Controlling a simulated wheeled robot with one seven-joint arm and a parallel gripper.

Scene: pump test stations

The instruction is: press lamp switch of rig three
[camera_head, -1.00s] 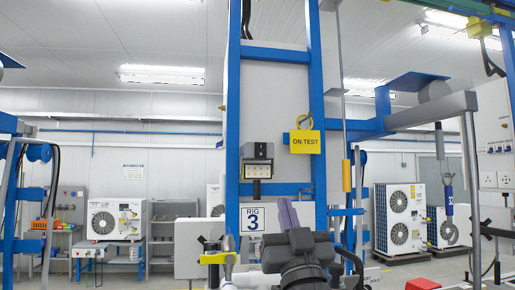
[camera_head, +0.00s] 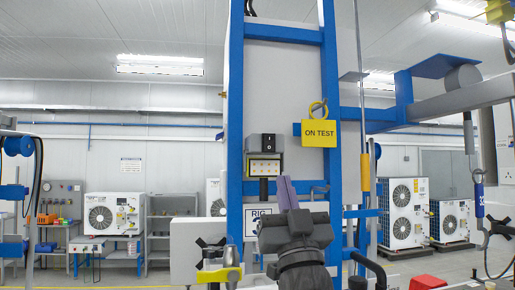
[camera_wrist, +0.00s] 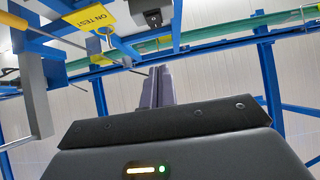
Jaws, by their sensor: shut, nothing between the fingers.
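Rig three's blue frame (camera_head: 236,120) stands ahead, with its "RIG" sign (camera_head: 258,214) partly hidden behind my arm. In the wrist view, the switch (camera_wrist: 153,19) shows at the top, beyond the fingertips. My gripper (camera_head: 283,180) is shut and empty, its purple-grey fingers pointing up, below and slightly right of the switch in the head view. The fingers also show in the wrist view (camera_wrist: 157,72), apart from the switch.
A yellow "ON TEST" tag (camera_head: 319,133) hangs on the frame right of the switch; it also shows in the wrist view (camera_wrist: 90,18). A yellow-handled rod (camera_head: 365,172) hangs further right. A yellow valve handle (camera_head: 219,275) sits low, left of my arm.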

